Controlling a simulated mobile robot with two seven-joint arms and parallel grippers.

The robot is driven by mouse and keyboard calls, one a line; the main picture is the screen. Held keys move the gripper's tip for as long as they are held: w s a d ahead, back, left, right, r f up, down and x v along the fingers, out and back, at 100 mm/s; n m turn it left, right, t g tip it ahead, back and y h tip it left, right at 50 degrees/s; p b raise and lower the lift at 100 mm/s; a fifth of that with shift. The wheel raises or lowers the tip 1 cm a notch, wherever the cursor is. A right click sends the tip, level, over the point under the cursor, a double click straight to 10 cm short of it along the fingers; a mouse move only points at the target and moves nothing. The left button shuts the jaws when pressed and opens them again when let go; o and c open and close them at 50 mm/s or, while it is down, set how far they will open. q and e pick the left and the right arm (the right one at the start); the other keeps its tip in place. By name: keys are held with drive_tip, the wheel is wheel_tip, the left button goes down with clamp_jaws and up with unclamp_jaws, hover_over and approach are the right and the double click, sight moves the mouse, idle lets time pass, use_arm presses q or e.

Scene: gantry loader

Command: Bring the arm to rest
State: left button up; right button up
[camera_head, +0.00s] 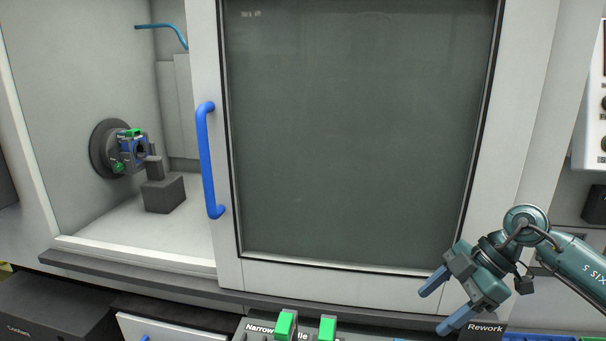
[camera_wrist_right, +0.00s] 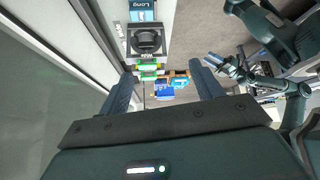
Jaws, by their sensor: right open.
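My right gripper (camera_head: 434,307) is at the lower right of the head view, in front of the machine's lower front frame. Its two blue-grey fingers are apart with nothing between them. In the right wrist view, the same gripper (camera_wrist_right: 165,85) shows its fingers spread, with bench items seen beyond them. My right arm (camera_head: 580,265) comes in from the right edge. My left gripper does not show in the head view.
A sliding door (camera_head: 360,130) with a blue handle (camera_head: 207,160) leaves the machine's left side open. A chuck (camera_head: 122,150) shows inside. Below are green-clipped fixtures (camera_head: 285,325), a "Rework" label (camera_head: 486,328) and a dark "Coolant" box (camera_head: 50,305). A control panel (camera_head: 590,130) is at right.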

drive_tip(key=s+a+f+m+t+y, duration=0.1)
drive_tip(key=s+a+t+y, duration=0.1)
drive_tip(key=a+t+y, duration=0.5)
drive_tip(key=s+a+m+t+y, duration=0.15)
drive_tip(key=a+y, duration=0.25)
drive_tip(key=a, duration=0.8)
drive_tip(key=s+d+f+m+h, duration=0.3)
drive_tip(key=s+f+m+h, duration=0.3)
drive_tip(key=f, duration=0.5)
drive_tip(key=s+d+f+m+t+h, duration=0.1)
drive_tip(key=s+d+f+m+h, duration=0.3)
drive_tip(key=f, duration=0.7)
drive_tip(key=s+m+h, duration=0.2)
drive_tip(key=s+h, duration=0.2)
drive_tip(key=shift+s+f+h+p, duration=0.15)
drive_tip(key=shift+s+h+p, duration=0.15)
drive_tip(key=shift+s+p, duration=0.1)
drive_tip(key=shift+m, duration=0.25)
